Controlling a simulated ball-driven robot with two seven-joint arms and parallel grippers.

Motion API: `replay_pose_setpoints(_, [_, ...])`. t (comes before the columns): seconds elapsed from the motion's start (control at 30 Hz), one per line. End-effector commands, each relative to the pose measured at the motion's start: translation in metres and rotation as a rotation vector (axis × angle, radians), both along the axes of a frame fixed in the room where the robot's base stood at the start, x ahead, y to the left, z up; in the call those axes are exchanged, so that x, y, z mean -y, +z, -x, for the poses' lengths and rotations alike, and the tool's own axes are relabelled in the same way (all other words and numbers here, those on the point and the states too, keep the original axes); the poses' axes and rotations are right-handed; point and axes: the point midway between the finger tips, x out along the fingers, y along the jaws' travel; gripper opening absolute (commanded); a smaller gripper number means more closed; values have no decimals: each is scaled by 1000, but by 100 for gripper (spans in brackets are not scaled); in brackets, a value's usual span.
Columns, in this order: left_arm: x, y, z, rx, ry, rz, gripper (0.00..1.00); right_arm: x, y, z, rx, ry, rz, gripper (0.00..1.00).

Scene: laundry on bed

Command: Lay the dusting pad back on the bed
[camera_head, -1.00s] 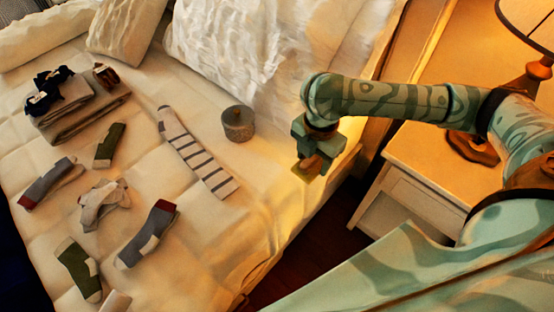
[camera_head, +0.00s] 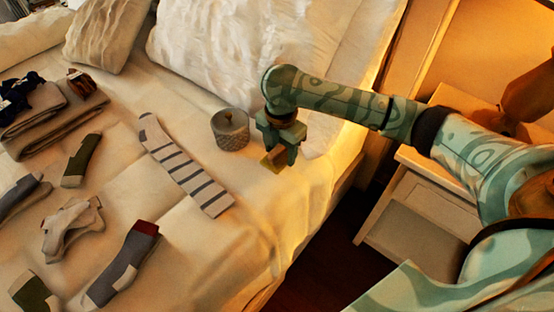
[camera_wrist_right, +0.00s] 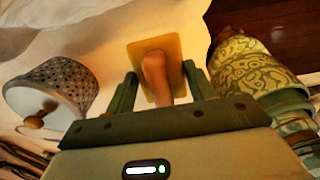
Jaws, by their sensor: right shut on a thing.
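The dusting pad has a yellow base (camera_head: 272,162) with an orange-brown handle, and the base also shows in the right wrist view (camera_wrist_right: 137,52). My right gripper (camera_head: 278,148) is shut on its handle (camera_wrist_right: 155,75), which stands between the two fingers in the wrist view. The gripper points down over the right edge of the bed (camera_head: 240,200), just right of the grey lidded pot. Whether the pad touches the sheet cannot be told. My left gripper is not in view.
The grey lidded pot (camera_head: 231,133) stands close to the left of my gripper. A striped sock (camera_head: 185,165) lies left of that, with several more socks and folded cloths further left. Pillows lie behind. A white nightstand (camera_head: 420,195) stands to the right. The sheet in front is clear.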

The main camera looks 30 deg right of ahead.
Motion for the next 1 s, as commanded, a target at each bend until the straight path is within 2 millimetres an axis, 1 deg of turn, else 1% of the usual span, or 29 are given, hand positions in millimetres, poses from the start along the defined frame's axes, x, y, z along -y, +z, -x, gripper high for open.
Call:
replay_pose_setpoints(0.03, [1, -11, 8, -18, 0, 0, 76, -1, -18, -4, -8, 0, -1, 27])
replay_pose_setpoints(0.1, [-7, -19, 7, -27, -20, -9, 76, -1, -32, -3, -10, 2, -1, 27])
replay_pose_setpoints(0.17, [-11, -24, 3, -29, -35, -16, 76, 0, -38, -2, -9, 1, 0, 27])
replay_pose_setpoints(0.23, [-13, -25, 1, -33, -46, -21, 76, 0, -40, -2, -6, 0, 0, 27])
replay_pose_setpoints(0.43, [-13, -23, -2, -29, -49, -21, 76, 0, -35, -3, 0, 0, 0, 27])
replay_pose_setpoints(0.6, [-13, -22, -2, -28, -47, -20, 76, 0, -37, -2, -1, 0, 0, 27])
replay_pose_setpoints(0.63, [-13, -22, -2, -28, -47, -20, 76, 0, -37, -2, -1, 0, 0, 59])
replay_pose_setpoints(0.7, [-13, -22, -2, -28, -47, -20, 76, 0, -37, -2, -1, 1, 0, 76])
replay_pose_setpoints(1.0, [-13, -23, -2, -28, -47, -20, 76, 0, -36, -3, 0, 0, 0, 76])
